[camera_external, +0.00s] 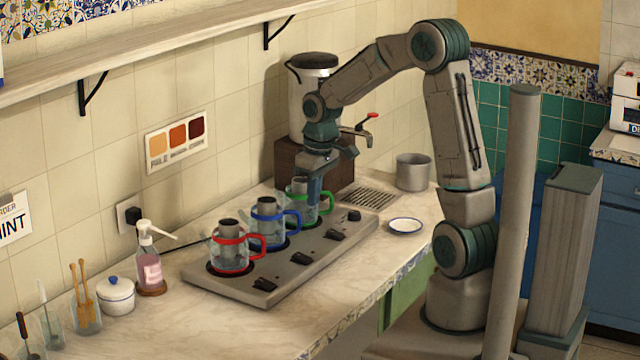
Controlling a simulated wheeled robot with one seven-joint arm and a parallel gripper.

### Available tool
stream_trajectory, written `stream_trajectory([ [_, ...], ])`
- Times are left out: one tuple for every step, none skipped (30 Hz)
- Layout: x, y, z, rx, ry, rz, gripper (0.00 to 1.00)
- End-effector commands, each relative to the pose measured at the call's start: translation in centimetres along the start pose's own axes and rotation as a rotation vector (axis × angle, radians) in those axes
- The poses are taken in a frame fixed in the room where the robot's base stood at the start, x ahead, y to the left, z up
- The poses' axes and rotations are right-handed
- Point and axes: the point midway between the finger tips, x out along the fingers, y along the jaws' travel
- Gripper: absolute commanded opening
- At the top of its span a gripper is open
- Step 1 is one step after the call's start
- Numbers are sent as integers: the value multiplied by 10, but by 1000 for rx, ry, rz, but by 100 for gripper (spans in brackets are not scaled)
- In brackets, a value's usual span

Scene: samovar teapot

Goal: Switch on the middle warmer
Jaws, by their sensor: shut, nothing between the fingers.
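The grey warmer plate (232,285) lies on the counter with three mugs in a row. The middle warmer bears the blue-banded mug (265,222); its black switch (302,258) is on the plate's front side. The red-banded mug (231,254) is nearer the camera, with a switch (265,284). The green-banded mug (300,186) is farthest, with a switch (336,235). My gripper (313,197) is shut and empty, pointing down at the green-banded mug and partly covering it. Whether it touches that mug is unclear. The switch positions are too small to read.
A dark knob (354,215) sits at the plate's far right corner. The samovar (312,75) stands behind my gripper, its red-handled tap (366,128) sticking out to the right. A saucer (405,226) and metal pot (412,172) stand right. The counter's front strip is clear.

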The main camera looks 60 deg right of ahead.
Motion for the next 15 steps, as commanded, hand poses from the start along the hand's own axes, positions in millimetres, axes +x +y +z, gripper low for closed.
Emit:
stream_trajectory([
  [0,0,0,0,0,0,0],
  [1,0,0,0,1,0,0],
  [1,0,-1,0,5,1,0],
  [2,0,-2,-1,8,1,0],
  [3,0,-3,-1,13,2,0],
  [3,0,-4,-2,20,2,0],
  [4,1,-6,-1,26,3,0],
  [4,1,-7,-2,32,3,0],
  [5,1,-9,-3,41,3,0],
  [4,1,-10,-2,48,3,0],
  [4,2,-12,-2,54,3,0],
  [2,2,-13,-2,61,3,0],
  [1,2,-14,-2,65,3,0],
  [0,2,-15,-2,67,3,0],
  [-1,2,-15,-2,68,3,0],
])
